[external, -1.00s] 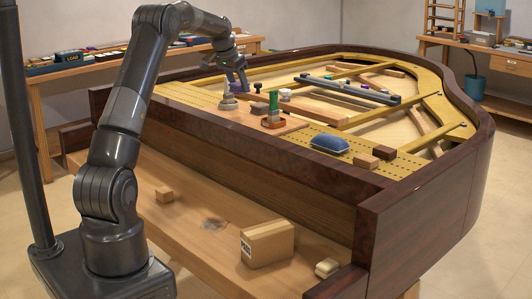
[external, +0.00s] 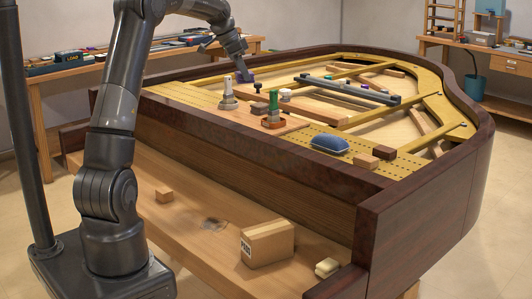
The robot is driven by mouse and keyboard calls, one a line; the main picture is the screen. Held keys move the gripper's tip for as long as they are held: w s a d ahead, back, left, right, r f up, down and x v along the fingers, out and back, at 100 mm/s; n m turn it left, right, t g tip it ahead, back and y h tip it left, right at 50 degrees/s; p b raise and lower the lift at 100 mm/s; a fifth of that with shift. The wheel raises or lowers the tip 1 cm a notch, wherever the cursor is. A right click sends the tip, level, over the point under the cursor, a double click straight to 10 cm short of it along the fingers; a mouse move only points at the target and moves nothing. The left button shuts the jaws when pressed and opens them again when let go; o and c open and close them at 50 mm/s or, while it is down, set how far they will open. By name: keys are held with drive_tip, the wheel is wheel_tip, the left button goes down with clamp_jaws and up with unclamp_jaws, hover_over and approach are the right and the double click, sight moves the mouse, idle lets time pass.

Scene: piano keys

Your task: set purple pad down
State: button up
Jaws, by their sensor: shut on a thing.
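The purple pad (external: 246,78) is a small dark purple shape at the tip of my gripper (external: 243,71), over the far left part of the piano's open frame. My gripper is shut on the pad and points down. I cannot tell whether the pad touches the surface below it. A grey metal post with a round base (external: 228,98) stands on the near brass plate, apart from my gripper and nearer the camera.
A green-handled tool (external: 273,108) stands on a wooden block, with a dark knob (external: 259,108) and white cylinder (external: 285,95) nearby. A long grey bar (external: 350,90), blue cushion (external: 329,143) and brown blocks (external: 384,152) lie to the right. The raised piano rim (external: 330,172) surrounds the frame.

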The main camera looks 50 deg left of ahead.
drive_tip(key=s+d+f+m+g+h, duration=0.15)
drive_tip(key=s+d+m+g, duration=0.25)
drive_tip(key=s+d+m, duration=1.15)
wheel_tip(320, 180, down, 26)
drive_tip(key=s+d+n, duration=0.2)
drive_tip(key=d+n, duration=0.1)
drive_tip(key=n, duration=0.1)
drive_tip(key=shift+m+h, duration=0.25)
drive_tip(key=shift+h, duration=0.1)
drive_tip(key=a+f, duration=0.2)
drive_tip(key=a, duration=0.1)
drive_tip(key=w+a+f, duration=0.1)
drive_tip(key=a+f, duration=0.1)
drive_tip(key=a, duration=0.2)
drive_tip(key=w+a+f, duration=0.1)
drive_tip(key=a+f, duration=0.1)
drive_tip(key=a, duration=0.2)
drive_tip(key=shift+w+a+f, duration=0.2)
drive_tip(key=shift+a+f, duration=0.05)
drive_tip(key=shift+f, duration=2.15)
drive_tip(key=shift+f, duration=0.15)
drive_tip(key=o, duration=1)
drive_tip(key=shift+c, duration=0.2)
